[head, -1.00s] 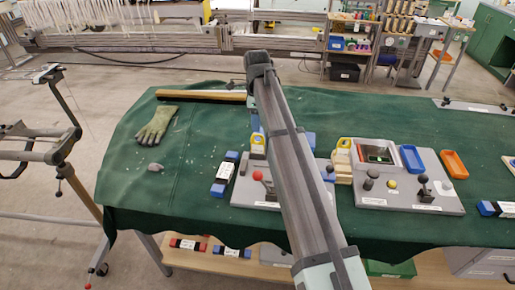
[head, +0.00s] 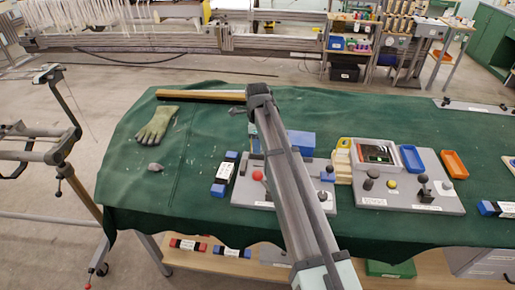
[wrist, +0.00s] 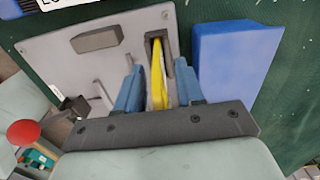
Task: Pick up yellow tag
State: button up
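The yellow tag (wrist: 158,78) stands on edge at a dark slotted holder (wrist: 154,42) on a grey panel, as the wrist view shows. My gripper (wrist: 159,68) has its two blue fingers on either side of the tag, with narrow gaps between the fingers and the tag. The fingers are apart, and the tag's lower end is hidden behind the gripper's dark front bar. In the head view my arm covers the tag and the gripper fingers.
A blue block (wrist: 238,58) stands close to the right finger; it also shows in the head view (head: 301,142). A red-knobbed lever (wrist: 24,133) is at the lower left. A second control panel (head: 410,202) and a glove (head: 157,125) lie on the green cloth.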

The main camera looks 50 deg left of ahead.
jog(key=shift+c, duration=0.5)
grip_shut()
jog(key=shift+r, duration=0.1)
